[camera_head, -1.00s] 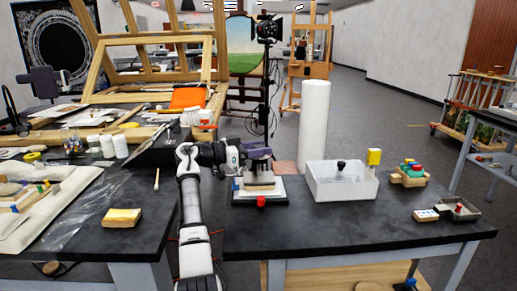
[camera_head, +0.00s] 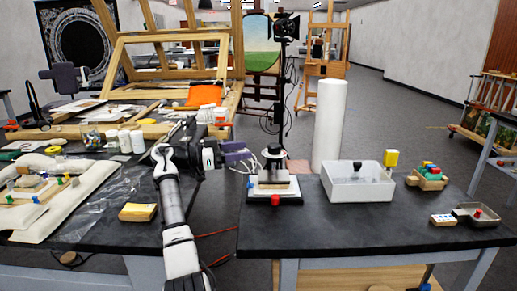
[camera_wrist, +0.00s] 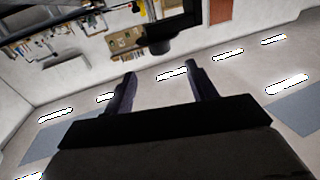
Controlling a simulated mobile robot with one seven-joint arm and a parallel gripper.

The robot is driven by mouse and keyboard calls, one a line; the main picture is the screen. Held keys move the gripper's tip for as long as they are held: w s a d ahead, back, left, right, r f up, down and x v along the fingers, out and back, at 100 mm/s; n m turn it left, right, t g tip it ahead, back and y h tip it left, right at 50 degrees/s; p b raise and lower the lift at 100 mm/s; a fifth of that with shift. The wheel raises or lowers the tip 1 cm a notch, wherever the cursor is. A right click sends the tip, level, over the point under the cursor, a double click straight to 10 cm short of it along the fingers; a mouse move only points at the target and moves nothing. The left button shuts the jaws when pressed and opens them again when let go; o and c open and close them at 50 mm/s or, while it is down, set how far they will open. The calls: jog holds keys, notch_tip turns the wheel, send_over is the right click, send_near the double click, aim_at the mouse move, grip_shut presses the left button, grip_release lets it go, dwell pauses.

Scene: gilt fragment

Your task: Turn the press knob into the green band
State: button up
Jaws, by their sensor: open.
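The press (camera_head: 273,180) stands on the right-hand black table, with a pale base, a wooden block and a red knob (camera_head: 275,200) at its front. A black knob (camera_head: 273,150) shows on its top. I cannot make out a green band. My gripper (camera_head: 245,156), with purple fingers, is just left of the press top, apart from it, and is open and empty. In the wrist view its fingers (camera_wrist: 161,87) are spread, and a dark rounded shape (camera_wrist: 155,35) lies beyond them; I cannot tell whether that is the knob.
A white roll (camera_head: 329,125) stands upright behind the press. A yellow block (camera_head: 138,212) lies on the left table. A gap separates the tables.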

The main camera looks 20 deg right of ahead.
jog(key=shift+a, duration=1.5)
